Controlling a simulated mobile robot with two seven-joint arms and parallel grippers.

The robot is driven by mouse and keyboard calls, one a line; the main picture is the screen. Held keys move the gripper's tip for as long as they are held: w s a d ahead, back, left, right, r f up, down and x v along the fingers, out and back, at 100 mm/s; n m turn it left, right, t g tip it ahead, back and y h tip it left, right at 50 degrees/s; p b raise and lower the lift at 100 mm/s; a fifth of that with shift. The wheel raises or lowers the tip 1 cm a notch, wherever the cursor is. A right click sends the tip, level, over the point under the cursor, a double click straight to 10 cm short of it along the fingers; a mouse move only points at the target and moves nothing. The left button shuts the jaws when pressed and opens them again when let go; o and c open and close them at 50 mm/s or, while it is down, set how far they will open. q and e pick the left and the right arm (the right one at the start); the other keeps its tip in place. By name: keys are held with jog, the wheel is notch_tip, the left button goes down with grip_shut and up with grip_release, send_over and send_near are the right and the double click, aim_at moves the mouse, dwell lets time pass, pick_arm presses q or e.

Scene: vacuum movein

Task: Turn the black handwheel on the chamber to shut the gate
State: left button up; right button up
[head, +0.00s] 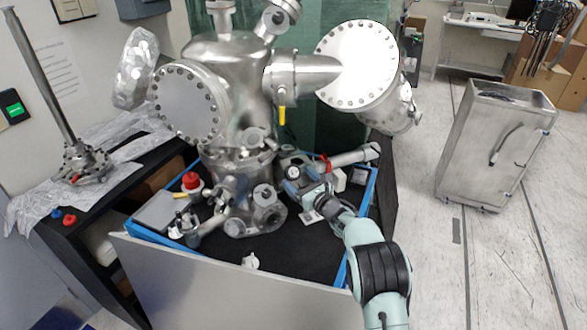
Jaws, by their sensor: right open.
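The steel vacuum chamber (225,65) stands on the black-topped bench in the middle of the head view. A small dark round part with a pale centre (293,172) sits low on its right side; it looks like the black handwheel, but it is too small to be sure. My right gripper (303,188) reaches in from the lower right and is open, close beside this round part. I cannot tell whether the fingers touch it. The gate inside the chamber is hidden. My left gripper is not in view.
A steel pipe (352,157) with a red part lies right of my right gripper. A red knob (190,180) and small fittings stand at the left of the blue-edged bench top (150,236). A steel cart (490,145) stands on the right, with clear floor before it.

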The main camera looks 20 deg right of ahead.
aim_at(296, 175)
jog(key=w, duration=0.1)
jog(key=w+p, duration=0.1)
jog(key=shift+w+a+r, duration=0.15)
jog(key=shift+w+r, duration=0.05)
jog(key=shift+w, duration=0.15)
jog(key=shift+w+a+f+p, duration=0.1)
jog(key=shift+w+f+p, duration=0.15)
jog(key=shift+w, duration=0.4)
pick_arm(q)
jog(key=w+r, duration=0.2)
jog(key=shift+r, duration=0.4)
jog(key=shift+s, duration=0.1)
